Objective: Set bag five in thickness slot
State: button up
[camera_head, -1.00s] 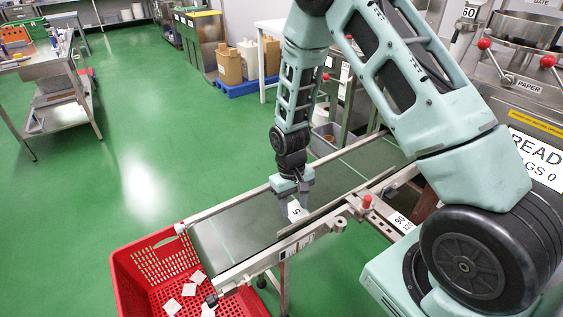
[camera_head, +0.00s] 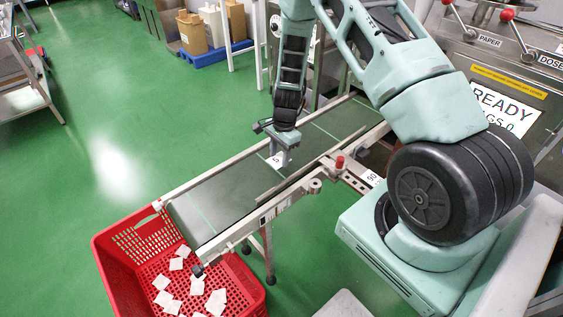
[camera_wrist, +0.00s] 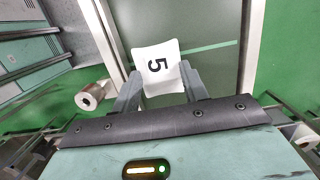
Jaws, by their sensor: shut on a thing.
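Bag five (camera_wrist: 158,66) is a white square with a black 5, seen in the wrist view between my fingers. In the head view the bag (camera_head: 274,161) is small and partly hidden by my gripper. My gripper (camera_head: 281,158) points down over the grey belt and is shut on the bag. It also shows in the wrist view (camera_wrist: 158,82), with a finger on either side of the bag's lower part. I cannot clearly make out the thickness slot; a metal guide strip (camera_head: 275,193) and a bracket with a red knob (camera_head: 340,161) stand along the belt's near rail.
The belt (camera_head: 205,196) has metal side rails and ends above a red crate (camera_head: 112,262) with several white bags. A machine with a READY sign (camera_head: 503,107) stands at the right. Green floor (camera_head: 110,110) is open at the left.

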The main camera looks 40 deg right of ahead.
aim_at(280, 157)
jog(key=shift+f, duration=2.35)
jog(key=shift+f, duration=0.15)
jog(key=o, duration=1)
